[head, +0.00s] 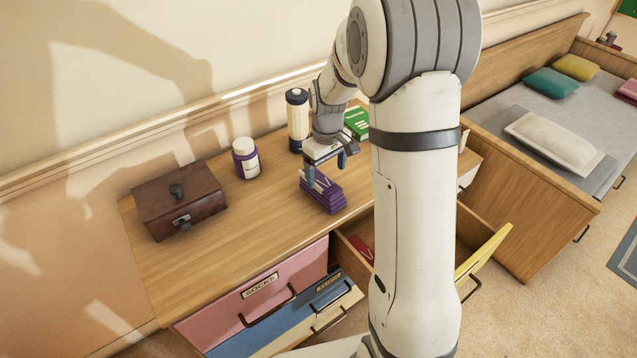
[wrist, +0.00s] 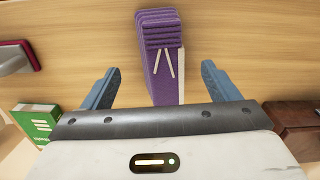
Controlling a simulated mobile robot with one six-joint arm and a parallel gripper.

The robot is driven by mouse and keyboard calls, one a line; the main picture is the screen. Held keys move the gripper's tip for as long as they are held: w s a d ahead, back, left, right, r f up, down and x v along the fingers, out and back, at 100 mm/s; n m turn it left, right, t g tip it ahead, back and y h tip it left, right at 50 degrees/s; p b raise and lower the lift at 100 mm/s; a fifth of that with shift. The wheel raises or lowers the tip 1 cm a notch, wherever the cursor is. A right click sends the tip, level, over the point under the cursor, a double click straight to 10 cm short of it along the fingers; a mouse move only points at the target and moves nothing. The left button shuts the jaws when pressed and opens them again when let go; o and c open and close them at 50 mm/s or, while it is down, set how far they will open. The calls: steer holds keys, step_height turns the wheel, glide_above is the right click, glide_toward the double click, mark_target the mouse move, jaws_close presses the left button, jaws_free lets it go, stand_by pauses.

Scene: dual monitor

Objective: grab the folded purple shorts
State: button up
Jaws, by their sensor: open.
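The folded purple shorts (head: 323,192) form a thick stack with white stripes on the wooden dresser top. In the wrist view the shorts (wrist: 161,50) show between the two blue fingers, a little beyond the fingertips, with their lower end running in behind the gripper body. My gripper (head: 327,164) is above the shorts, pointing down, with its fingers apart. In the wrist view my gripper (wrist: 158,80) is open and a gap shows on each side of the shorts. Whether the fingertips reach the height of the shorts is hard to tell.
A white and purple jar (head: 246,160), a brown box (head: 178,200), a dark and cream bottle (head: 297,118) and a green box (head: 357,122) stand on the dresser. A yellow-fronted drawer (head: 483,255) is open at the right, with a red item (head: 362,248) inside.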

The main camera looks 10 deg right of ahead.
mark_target(324, 188)
steer(key=f, duration=0.5)
steer(key=f+p, duration=0.1)
steer(key=f, duration=0.2)
steer(key=shift+w+a, duration=0.15)
steer(key=shift+w, duration=0.25)
steer(key=shift+r, duration=0.1)
steer(key=c, duration=1.1)
